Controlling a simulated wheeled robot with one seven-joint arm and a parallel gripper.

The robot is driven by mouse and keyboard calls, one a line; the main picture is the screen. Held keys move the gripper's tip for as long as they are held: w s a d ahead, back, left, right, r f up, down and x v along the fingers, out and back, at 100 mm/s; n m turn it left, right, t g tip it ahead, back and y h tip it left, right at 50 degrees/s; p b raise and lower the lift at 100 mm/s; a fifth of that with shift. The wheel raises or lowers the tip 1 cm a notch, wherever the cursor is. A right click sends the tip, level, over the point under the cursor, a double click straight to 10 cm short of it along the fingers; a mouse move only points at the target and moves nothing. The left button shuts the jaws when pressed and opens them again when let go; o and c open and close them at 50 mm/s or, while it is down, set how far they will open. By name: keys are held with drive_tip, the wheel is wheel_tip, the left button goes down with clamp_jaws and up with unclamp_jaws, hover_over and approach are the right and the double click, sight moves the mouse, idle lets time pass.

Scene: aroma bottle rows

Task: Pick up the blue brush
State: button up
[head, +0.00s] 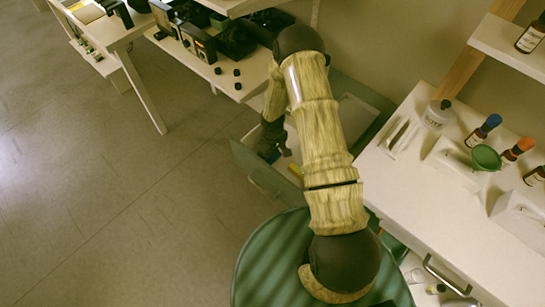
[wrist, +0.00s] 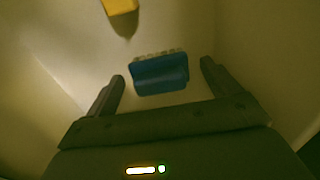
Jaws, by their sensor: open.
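The blue brush (wrist: 160,75) shows in the wrist view, with a blue body and pale bristles along its far edge. It lies on the pale floor of what looks like an open drawer. My gripper (wrist: 162,75) is open, with one dark finger to the left and one to the right of the brush. I cannot tell whether the fingers touch it or how far above it they are. In the head view my gripper (head: 275,150) reaches down into the open drawer (head: 262,182), and the blue brush is not clearly visible there.
A yellow object (wrist: 121,6) lies beyond the brush in the drawer. The drawer walls stand close on both sides. A white counter (head: 430,210) with bottles and a green funnel (head: 486,157) is at the right. A shelf with black items (head: 237,42) is at upper left.

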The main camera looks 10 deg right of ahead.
drive_tip(key=shift+c, duration=0.4)
drive_tip(key=c, duration=1.1)
drive_tip(key=shift+r, duration=0.1)
wheel_tip(320, 180, up, 10)
drive_tip(key=shift+p, duration=0.6)
